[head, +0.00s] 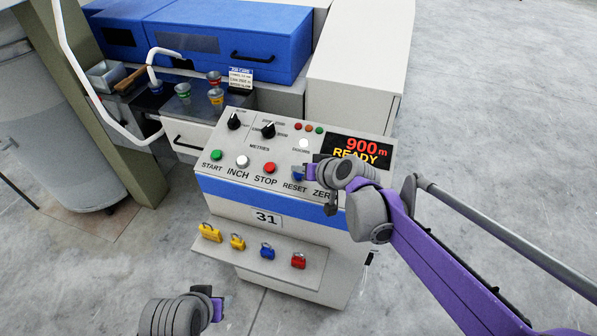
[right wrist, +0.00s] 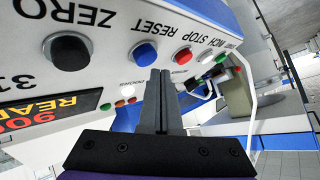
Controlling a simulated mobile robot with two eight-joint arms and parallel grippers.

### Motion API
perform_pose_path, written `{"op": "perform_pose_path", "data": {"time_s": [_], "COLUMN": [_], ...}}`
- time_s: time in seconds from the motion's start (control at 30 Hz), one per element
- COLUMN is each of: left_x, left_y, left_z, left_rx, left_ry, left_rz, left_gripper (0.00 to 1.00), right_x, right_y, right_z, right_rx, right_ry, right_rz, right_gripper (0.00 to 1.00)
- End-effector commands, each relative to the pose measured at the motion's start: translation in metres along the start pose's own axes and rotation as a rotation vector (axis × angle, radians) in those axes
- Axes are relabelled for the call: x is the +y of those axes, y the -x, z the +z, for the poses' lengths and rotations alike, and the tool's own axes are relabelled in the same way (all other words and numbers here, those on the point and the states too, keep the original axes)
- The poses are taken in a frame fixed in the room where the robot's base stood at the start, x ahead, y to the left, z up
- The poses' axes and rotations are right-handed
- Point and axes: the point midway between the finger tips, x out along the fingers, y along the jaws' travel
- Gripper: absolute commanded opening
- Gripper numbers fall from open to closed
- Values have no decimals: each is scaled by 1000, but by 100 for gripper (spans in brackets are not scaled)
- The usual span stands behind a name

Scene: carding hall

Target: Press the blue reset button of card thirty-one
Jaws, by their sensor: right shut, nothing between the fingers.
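The control panel of card 31 (head: 205,172) faces me, with the number 31 plate (head: 266,218) on its front. The blue reset button (right wrist: 146,54) shows whole in the right wrist view, between the red stop button (right wrist: 183,56) and the black zero button (right wrist: 71,52). In the head view the reset button (head: 297,174) is partly hidden by my right gripper (head: 308,172). The right gripper's closed fingers (right wrist: 160,74) are empty, with their tips close beside the blue button; I cannot tell if they touch. My left gripper (head: 217,308) is low, in front of the cabinet, its jaws unclear.
The green start (head: 217,155) and white inch (head: 243,161) buttons sit further left. The display (head: 358,151) reads 900 m READY. Several coloured padlocks (head: 238,242) are on a ledge below. A blue case (head: 230,35) stands behind. The floor to the right is clear.

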Motion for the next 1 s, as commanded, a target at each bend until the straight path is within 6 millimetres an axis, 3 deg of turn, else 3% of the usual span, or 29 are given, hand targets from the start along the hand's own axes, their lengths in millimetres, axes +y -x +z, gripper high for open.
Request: {"op": "perform_pose_path", "data": {"time_s": [0.27,0.7,1.0], "left_x": [0,0,0], "left_y": [5,33,32], "left_z": [-3,-23,-22], "left_rx": [2,14,14], "left_ry": [0,0,0], "left_rz": [0,0,0], "left_gripper": [50,50,50], "right_x": [-4,-25,-25], "right_y": [5,34,35], "right_z": [-4,-26,-25], "right_rx": [0,1,0], "right_ry": [0,0,0], "right_rz": [0,-1,0], "right_gripper": [0,0,0]}}
